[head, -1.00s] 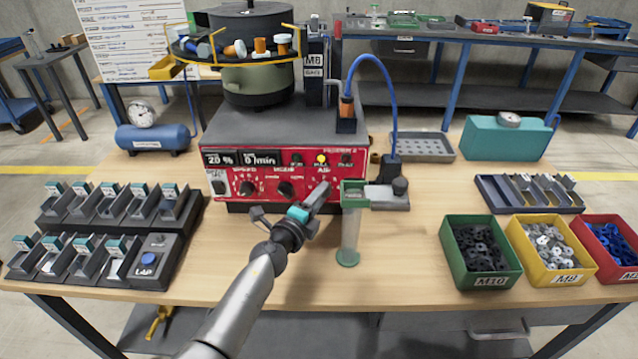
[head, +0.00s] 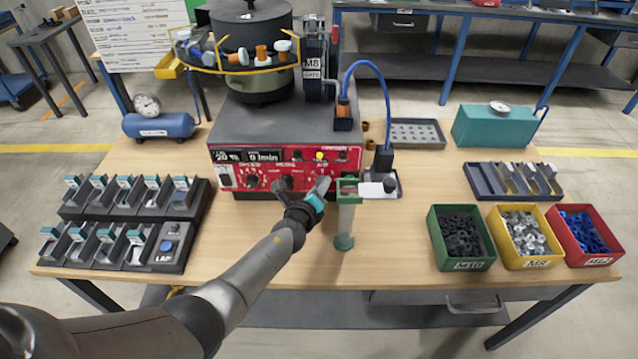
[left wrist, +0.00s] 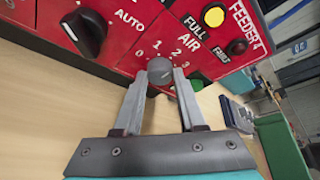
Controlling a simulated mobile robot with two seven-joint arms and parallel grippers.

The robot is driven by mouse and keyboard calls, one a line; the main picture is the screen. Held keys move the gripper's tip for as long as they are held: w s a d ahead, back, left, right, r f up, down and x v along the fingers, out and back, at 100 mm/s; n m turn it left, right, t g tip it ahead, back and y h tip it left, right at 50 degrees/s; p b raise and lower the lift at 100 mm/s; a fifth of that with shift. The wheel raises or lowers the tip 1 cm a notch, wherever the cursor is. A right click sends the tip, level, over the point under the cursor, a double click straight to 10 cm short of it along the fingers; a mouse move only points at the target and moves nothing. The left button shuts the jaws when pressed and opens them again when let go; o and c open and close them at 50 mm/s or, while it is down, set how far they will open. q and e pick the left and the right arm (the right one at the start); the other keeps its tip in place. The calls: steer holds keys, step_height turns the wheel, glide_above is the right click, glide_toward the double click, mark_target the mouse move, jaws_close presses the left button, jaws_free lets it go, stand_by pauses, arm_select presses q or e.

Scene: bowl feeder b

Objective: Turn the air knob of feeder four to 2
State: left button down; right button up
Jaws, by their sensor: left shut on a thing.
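The red front panel of feeder four (head: 265,182) faces me under the black bowl. The grey air knob (left wrist: 160,71) is at the panel's lower edge in the left wrist view, below the word AIR, with the marks 0, 1, 2 and 3 around it. My left gripper (left wrist: 161,82) is shut on the knob, one finger on each side. In the head view, the left gripper (head: 323,186) reaches the panel's right part and hides the knob. I cannot tell which mark the knob points to. My right gripper is not in view.
A clear tube with a green collar (head: 346,217) stands close right of my gripper. A black selector knob (left wrist: 84,30) is left of the air knob; a yellow lamp (left wrist: 213,15) is above. Bins of parts (head: 461,238) stand at right, small dispensers (head: 107,246) at left.

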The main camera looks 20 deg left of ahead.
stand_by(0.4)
arm_select(q)
steer(key=shift+c, duration=2.4)
jaws_free()
steer(key=p+v, duration=0.6)
steer(key=v, duration=0.9)
steer(key=shift+p, duration=0.4)
steer(key=shift+r, duration=0.1)
